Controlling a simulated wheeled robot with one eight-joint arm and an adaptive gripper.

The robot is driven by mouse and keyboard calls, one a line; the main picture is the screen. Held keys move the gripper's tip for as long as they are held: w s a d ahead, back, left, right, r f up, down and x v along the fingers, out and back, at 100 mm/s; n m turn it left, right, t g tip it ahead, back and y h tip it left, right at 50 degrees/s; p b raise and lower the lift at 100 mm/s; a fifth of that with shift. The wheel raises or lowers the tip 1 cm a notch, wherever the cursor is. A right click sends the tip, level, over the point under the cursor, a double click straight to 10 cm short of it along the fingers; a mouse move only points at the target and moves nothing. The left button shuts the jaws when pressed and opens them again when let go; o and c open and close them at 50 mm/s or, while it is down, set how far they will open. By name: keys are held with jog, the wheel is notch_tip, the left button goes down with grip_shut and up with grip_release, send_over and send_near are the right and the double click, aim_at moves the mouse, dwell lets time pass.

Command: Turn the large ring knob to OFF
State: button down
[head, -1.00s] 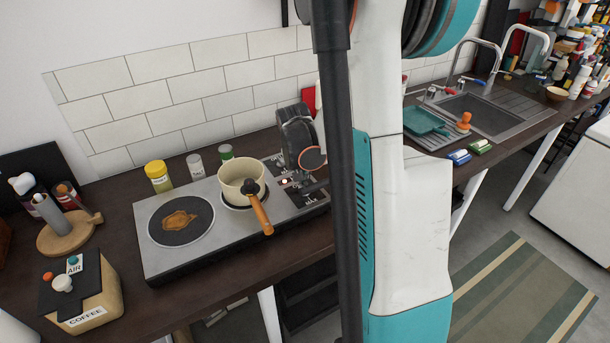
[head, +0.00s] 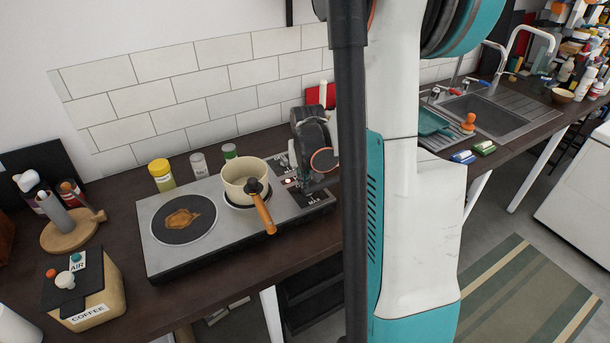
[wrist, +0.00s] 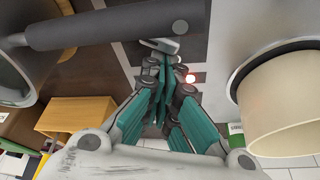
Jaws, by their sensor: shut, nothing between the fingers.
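The stove (head: 160,262) has a dark control strip at its right end, with a red light (head: 291,181) and white lettering, part of which reads MAX. My gripper (head: 308,186) is over this strip, pointing down, and hides most of it. In the wrist view, my gripper's teal fingers (wrist: 163,62) are together with nothing between them. A pale grey metal piece (wrist: 160,45), perhaps part of the large ring knob, shows at the fingertips. I cannot tell if they touch. The red light (wrist: 191,78) is just right of the fingers. The knob's setting is hidden.
A hotplate (head: 160,222) with a brown spill is farther left. Several jars stand behind the stove. The sink (head: 500,121) is at right.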

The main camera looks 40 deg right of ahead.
jog(key=shift+a+n+t+y, duration=0.1)
jog(key=shift+a+n+y, duration=0.15)
jog(key=shift+n, duration=0.6)
jog(key=shift+a+n+t+y, duration=0.1)
jog(key=shift+a+n+y, duration=0.15)
jog(key=shift+n, duration=0.65)
jog(key=shift+a+n+t+y, duration=0.15)
jog(key=shift+n+y, duration=0.15)
jog(key=shift+n, duration=0.55)
jog(key=shift+s+a+n+y, duration=0.1)
jog(key=shift+a+n+y, duration=0.15)
jog(key=shift+n, duration=0.55)
jog(key=shift+a+n+y, duration=0.15)
jog(key=shift+n+y, duration=0.15)
jog(key=shift+n, duration=0.5)
jog(key=shift+s+a+n+y, duration=0.1)
jog(key=shift+a+n+y, duration=0.15)
jog(key=shift+n, duration=0.55)
jog(key=shift+s+a+n+g+y, duration=0.15)
jog(key=shift+n+y, duration=0.1)
jog(key=shift+n, duration=0.5)
jog(key=shift+s+a+n+g+y, duration=0.1)
jog(key=shift+n+g+y, duration=0.1)
jog(key=shift+n, duration=0.6)
jog(key=shift+s+a+n+g+y, duration=0.1)
jog(key=shift+n+y, duration=0.15)
jog(key=shift+n, duration=0.5)
jog(key=shift+s+a, duration=0.1)
jog(key=shift+s, duration=0.1)
